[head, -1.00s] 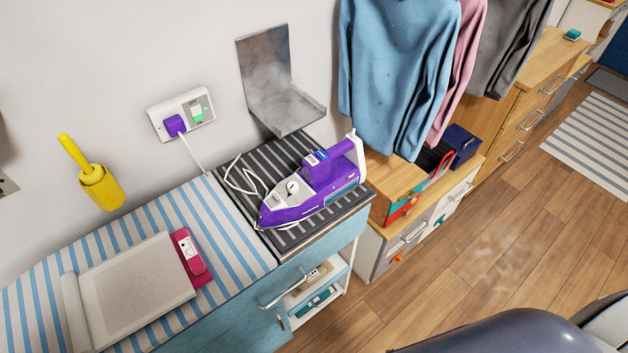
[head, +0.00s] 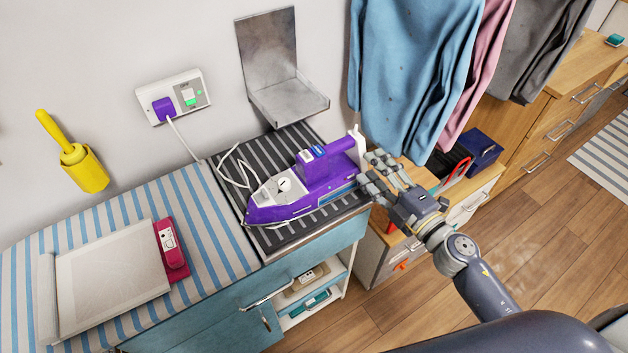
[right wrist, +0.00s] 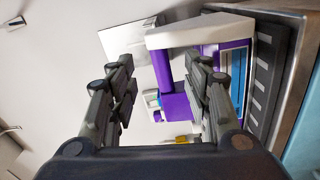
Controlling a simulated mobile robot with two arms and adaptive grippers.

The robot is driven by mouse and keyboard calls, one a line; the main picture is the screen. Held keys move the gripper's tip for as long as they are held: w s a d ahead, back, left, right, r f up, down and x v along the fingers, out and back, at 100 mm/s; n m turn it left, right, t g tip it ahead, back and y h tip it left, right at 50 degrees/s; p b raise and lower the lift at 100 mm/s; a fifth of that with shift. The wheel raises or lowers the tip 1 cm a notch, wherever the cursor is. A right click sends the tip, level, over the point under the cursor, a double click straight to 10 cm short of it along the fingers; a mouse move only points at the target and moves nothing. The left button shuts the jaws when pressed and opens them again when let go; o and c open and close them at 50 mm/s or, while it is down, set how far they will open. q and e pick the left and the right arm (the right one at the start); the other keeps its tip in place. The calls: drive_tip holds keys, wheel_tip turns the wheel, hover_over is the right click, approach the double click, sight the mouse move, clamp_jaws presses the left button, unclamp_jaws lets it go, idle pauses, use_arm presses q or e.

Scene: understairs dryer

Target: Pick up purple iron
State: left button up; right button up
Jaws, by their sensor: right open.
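The purple and white iron (head: 305,183) lies on a dark ribbed mat (head: 285,235) at the right end of the counter, its pointed tip to the left and its heel to the right. My right gripper (head: 370,178) is open at the iron's heel end, coming in from the right. In the right wrist view the iron (right wrist: 178,100) shows between and behind the open fingers (right wrist: 162,95). Nothing is held; whether a finger touches the iron I cannot tell. My left gripper is not in view.
The iron's white cord runs to a purple plug (head: 164,107) in the wall socket. A metal holder (head: 285,100) is on the wall behind. Blue clothes (head: 410,75) hang just behind my gripper.

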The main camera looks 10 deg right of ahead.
sight(340, 151)
drive_tip(key=w+a+n, duration=0.1)
drive_tip(key=w+a+n+g+y+p, duration=0.1)
drive_tip(key=w+a+n+y, duration=0.1)
drive_tip(key=a, duration=0.1)
drive_tip(key=shift+w+a+r, duration=0.1)
drive_tip(key=shift+w+r, duration=0.05)
drive_tip(key=shift+r, duration=0.15)
drive_tip(key=p+x, duration=0.1)
drive_tip(key=x, duration=0.4)
drive_tip(key=shift+w+a+f, duration=0.15)
drive_tip(key=shift+w+a+f+y, duration=0.1)
drive_tip(key=shift+w+a+y, duration=0.2)
drive_tip(key=shift+w, duration=0.1)
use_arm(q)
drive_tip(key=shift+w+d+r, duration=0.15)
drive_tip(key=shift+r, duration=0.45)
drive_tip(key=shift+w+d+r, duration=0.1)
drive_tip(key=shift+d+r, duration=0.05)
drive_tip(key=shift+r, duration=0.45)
use_arm(e)
drive_tip(key=shift+s+n, duration=0.1)
drive_tip(key=shift+n, duration=0.2)
drive_tip(key=shift+d, duration=0.1)
clamp_jaws()
drive_tip(key=shift+r, duration=0.25)
